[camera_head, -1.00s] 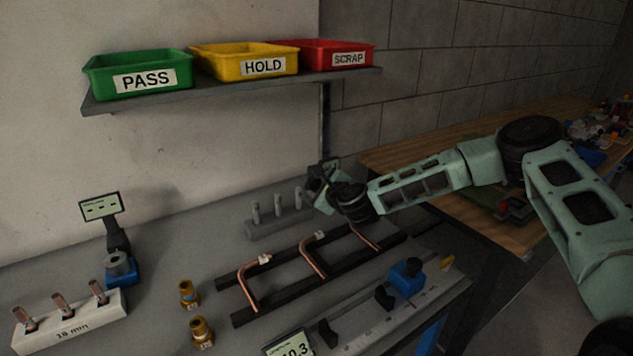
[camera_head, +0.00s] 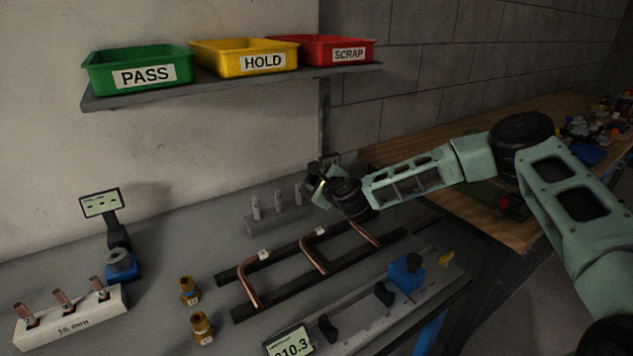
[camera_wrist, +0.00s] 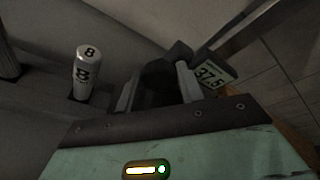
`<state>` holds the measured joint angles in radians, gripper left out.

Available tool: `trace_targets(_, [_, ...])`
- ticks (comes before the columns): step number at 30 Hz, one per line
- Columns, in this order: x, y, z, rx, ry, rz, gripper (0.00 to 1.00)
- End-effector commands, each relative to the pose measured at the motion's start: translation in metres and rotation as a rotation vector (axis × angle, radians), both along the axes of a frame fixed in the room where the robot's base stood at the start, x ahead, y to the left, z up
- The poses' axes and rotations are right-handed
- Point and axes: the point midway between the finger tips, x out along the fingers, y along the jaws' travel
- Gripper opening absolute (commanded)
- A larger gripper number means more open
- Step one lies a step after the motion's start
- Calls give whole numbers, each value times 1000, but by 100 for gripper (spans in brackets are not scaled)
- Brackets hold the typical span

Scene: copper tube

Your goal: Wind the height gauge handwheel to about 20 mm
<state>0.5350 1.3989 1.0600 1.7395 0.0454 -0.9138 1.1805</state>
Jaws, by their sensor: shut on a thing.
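The height gauge stands at the back right of the bench, mostly hidden behind my gripper (camera_head: 318,186) in the head view. In the wrist view its tilted display (camera_wrist: 212,74) reads what looks like 37.5. My gripper, in the wrist view (camera_wrist: 160,90), is shut on a dark round part between its two grey fingers, which appears to be the handwheel (camera_wrist: 158,78). The fingers and the dark gauge body cover much of it.
Marked pin gauges, one showing 8 (camera_wrist: 83,72), stand close left of my gripper. Bent copper tubes (camera_head: 315,254) lie on a dark rack in front. A measuring fixture (camera_head: 406,272) is nearer right. A shelf with trays (camera_head: 230,87) hangs above.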

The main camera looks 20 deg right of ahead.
Motion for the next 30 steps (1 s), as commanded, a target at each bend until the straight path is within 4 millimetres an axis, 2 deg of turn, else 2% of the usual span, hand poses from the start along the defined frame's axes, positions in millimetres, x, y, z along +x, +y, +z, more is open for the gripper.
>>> trace_targets(8, [-1,4,-4,-163,-54,4,15])
trace_targets(30, [-2,6,-10,-774,-252,4,15])
